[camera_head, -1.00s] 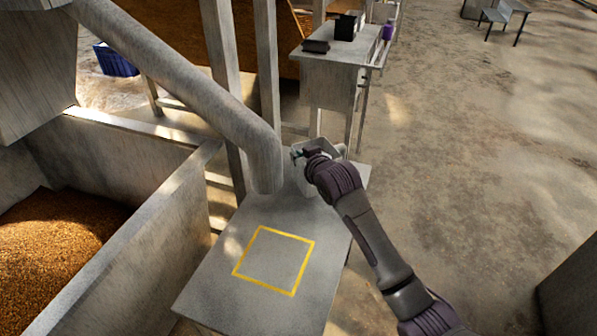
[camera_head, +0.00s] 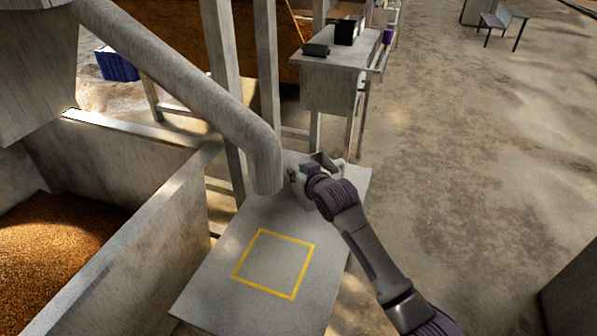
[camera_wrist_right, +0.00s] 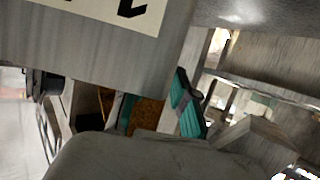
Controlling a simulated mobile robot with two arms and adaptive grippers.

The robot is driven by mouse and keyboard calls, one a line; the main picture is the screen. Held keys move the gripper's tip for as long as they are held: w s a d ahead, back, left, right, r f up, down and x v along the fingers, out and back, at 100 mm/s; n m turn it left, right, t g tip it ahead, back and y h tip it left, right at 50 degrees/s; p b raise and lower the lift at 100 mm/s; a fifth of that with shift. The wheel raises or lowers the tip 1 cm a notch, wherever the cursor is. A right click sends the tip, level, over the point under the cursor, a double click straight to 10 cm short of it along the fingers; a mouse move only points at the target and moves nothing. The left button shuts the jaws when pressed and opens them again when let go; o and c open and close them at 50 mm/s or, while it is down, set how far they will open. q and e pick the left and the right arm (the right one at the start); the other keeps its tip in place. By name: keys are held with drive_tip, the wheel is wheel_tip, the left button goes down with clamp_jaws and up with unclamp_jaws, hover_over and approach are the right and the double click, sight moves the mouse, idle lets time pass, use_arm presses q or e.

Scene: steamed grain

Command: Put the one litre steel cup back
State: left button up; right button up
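The one litre steel cup (camera_head: 326,160) is a grey, square-sided open container at the far end of the steel table, partly hidden by my right gripper. In the right wrist view, a grey wall with a white label and black marking, apparently the cup (camera_wrist_right: 75,60), fills the upper left at close range. My right gripper (camera_head: 300,178) is at the cup's near left side. Its teal finger pads show apart in the wrist view (camera_wrist_right: 158,115), with grain visible in the gap and nothing held between them. Whether it touches the cup is unclear. My left gripper is out of view.
The steel table (camera_head: 215,280) has an empty yellow square outline (camera_head: 262,288). A thick slanted pipe (camera_head: 200,95) ends above the table just left of the gripper. A grain bin (camera_head: 150,235) stands left; another table (camera_head: 330,75) stands behind.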

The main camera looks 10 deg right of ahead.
drive_tip(key=shift+r, duration=0.1)
drive_tip(key=shift+s+r, duration=0.1)
drive_tip(key=shift+s, duration=0.2)
use_arm(q)
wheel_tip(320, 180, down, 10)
drive_tip(key=p, duration=0.3)
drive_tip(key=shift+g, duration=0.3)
use_arm(e)
drive_tip(key=v, duration=1.1)
drive_tip(key=shift+s, duration=0.15)
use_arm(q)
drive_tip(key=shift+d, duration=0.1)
